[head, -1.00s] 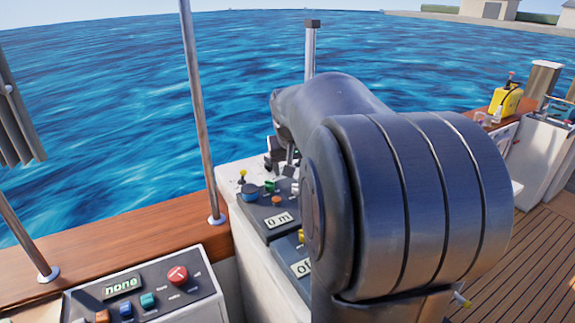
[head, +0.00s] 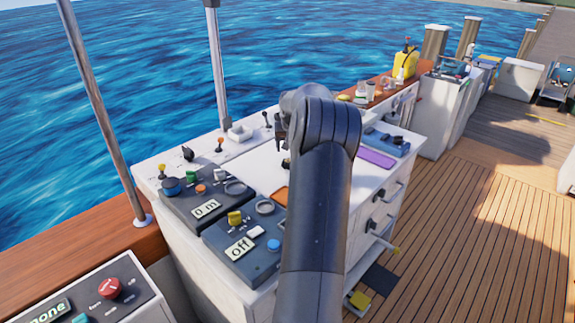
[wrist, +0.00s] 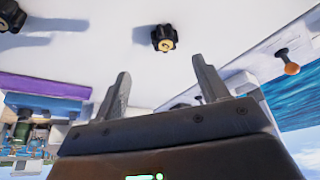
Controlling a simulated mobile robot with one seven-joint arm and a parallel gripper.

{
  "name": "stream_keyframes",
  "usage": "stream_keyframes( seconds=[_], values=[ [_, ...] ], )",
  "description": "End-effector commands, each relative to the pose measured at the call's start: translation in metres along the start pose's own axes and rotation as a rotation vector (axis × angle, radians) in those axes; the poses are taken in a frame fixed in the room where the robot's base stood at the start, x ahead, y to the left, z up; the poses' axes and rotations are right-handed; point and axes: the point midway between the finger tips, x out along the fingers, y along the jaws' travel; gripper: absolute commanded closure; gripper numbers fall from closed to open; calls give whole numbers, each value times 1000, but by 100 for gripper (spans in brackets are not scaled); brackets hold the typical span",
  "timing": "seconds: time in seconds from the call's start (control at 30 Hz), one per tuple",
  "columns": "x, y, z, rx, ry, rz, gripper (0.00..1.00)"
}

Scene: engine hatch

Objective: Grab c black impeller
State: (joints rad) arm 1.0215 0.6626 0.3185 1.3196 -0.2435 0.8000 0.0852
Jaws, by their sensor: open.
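A small black lobed impeller with a brass-coloured centre (wrist: 164,38) lies on the white worktop in the wrist view. The marking on its centre is too small to read. A second black lobed part (wrist: 10,15) is cut off at the top left corner. My gripper (wrist: 160,68) is open and empty, its two fingers spread, and the impeller shows just beyond the fingertips, between them. In the head view my gripper (head: 281,136) is small and dark over the white console top, partly hidden by my own arm, and I cannot make out the impeller clearly there.
An orange-topped lever (wrist: 291,68) stands at the right in the wrist view. In the head view, dark control panels (head: 207,209) lie left of my arm. A purple mat (head: 375,158) and a blue item (head: 387,140) lie to its right. Open deck is at right.

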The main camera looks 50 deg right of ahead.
Motion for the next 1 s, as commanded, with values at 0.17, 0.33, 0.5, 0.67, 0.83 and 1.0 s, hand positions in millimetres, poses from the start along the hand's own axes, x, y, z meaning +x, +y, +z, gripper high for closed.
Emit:
stream_keyframes(
  seconds=[0.17, 0.33, 0.5, 0.67, 0.83, 1.0],
  values=[
    [29, -1, 1, 0, -3, -1, 33],
    [48, -2, 0, -1, 0, -1, 33],
    [70, -7, 2, -1, -3, -2, 33],
    [91, -8, 1, 0, -1, -1, 33],
    [99, -8, 1, -1, 0, -1, 33],
    [99, -8, 1, -1, 0, 0, 33]
  ],
)
